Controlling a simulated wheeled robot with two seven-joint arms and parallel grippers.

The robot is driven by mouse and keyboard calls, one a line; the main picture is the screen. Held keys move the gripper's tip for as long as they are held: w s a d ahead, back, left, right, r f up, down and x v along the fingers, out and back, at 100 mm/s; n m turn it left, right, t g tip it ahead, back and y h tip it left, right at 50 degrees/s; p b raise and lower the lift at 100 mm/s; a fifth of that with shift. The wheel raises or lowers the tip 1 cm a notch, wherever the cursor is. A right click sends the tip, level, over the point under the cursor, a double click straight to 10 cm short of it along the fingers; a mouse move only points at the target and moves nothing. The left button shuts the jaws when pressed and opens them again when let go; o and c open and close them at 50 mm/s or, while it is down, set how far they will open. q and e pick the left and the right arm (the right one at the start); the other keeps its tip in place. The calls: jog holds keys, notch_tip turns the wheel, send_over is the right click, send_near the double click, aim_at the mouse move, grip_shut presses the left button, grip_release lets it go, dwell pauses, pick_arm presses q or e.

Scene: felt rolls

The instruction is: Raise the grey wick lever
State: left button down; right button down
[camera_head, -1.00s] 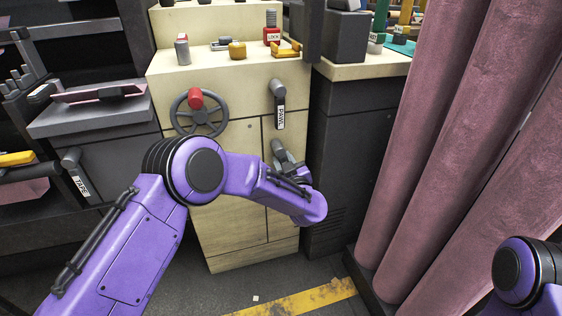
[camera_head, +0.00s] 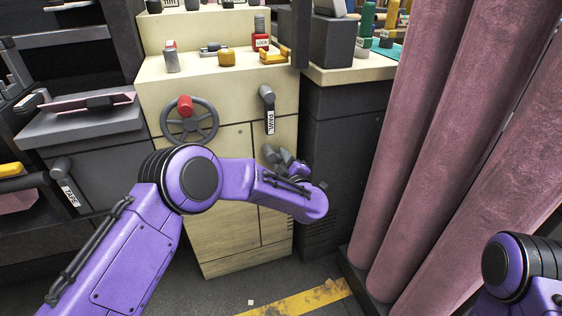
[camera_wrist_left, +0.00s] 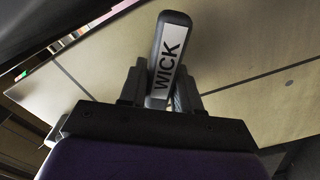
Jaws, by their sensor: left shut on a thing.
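The grey wick lever (camera_wrist_left: 168,57) carries a white label reading WICK in the left wrist view. It stands between the two fingers of my left gripper (camera_wrist_left: 160,88), which is shut on it. In the head view the lever's pivot end (camera_head: 269,153) shows on the front of the cream cabinet (camera_head: 228,232). My left gripper (camera_head: 290,163) is there too, partly hidden by my purple forearm. My right gripper is out of view; only part of my right arm shows at the lower right.
Above the wick lever is a lever labelled PAWL (camera_head: 268,105). A grey handwheel (camera_head: 190,133) with a red knob is to its left. A dark cabinet (camera_head: 342,150) and tall pink felt rolls (camera_head: 425,130) stand on the right. A TAPE lever (camera_head: 66,182) is at left.

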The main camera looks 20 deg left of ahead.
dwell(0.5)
pick_arm(q)
jog(key=c, duration=0.9)
grip_release()
jog(key=p+v, duration=0.2)
jog(key=v, duration=0.8)
jog(key=shift+s+d, duration=0.2)
jog(key=shift+s, duration=0.05)
